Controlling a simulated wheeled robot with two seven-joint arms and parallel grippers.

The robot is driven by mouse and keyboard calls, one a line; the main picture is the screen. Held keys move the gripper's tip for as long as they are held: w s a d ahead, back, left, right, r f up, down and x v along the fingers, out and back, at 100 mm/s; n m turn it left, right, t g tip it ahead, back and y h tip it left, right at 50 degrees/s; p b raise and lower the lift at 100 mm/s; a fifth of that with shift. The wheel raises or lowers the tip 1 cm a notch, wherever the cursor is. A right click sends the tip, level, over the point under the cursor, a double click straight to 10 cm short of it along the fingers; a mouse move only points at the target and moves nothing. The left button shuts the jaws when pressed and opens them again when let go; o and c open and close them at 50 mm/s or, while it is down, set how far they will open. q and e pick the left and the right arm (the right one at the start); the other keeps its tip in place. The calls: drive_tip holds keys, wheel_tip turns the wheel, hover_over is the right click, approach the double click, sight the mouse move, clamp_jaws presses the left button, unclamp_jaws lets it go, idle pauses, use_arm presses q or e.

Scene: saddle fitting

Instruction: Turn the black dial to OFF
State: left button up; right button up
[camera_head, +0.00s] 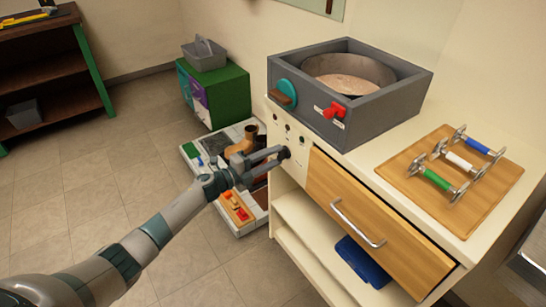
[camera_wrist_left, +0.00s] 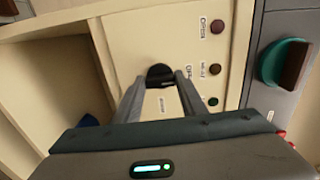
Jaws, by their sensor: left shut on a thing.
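The black dial (camera_head: 286,153) sits on the cream front panel of the counter unit. It also shows in the left wrist view (camera_wrist_left: 160,73), between my fingers. My left gripper (camera_head: 281,156) reaches in from the left and is shut on the dial, one finger on each side of it. In the left wrist view small labels stand beside and below the dial, turned sideways; one to its right seems to read OFF. I cannot tell where the dial points. My right gripper is in neither view.
Round indicator buttons (camera_wrist_left: 215,69) run beside the dial. A grey box (camera_head: 385,112) with a round pan, a teal knob (camera_head: 283,92) and a red valve handle (camera_head: 335,111) stands above. A wooden drawer (camera_head: 370,225) with a metal handle is to the right. A board with coloured handles (camera_head: 466,190) lies on the counter.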

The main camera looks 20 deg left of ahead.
use_arm(q)
drive_tip(key=o, duration=1.1)
drive_tip(key=shift+a, duration=0.1)
drive_tip(key=shift+c, duration=0.2)
drive_tip(key=shift+s, duration=0.1)
drive_tip(key=b+v, duration=0.1)
drive_tip(key=v, duration=1.6)
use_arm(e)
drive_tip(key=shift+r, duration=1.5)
use_arm(q)
drive_tip(key=shift+s+a+f, duration=0.1)
drive_tip(key=shift+a, duration=0.05)
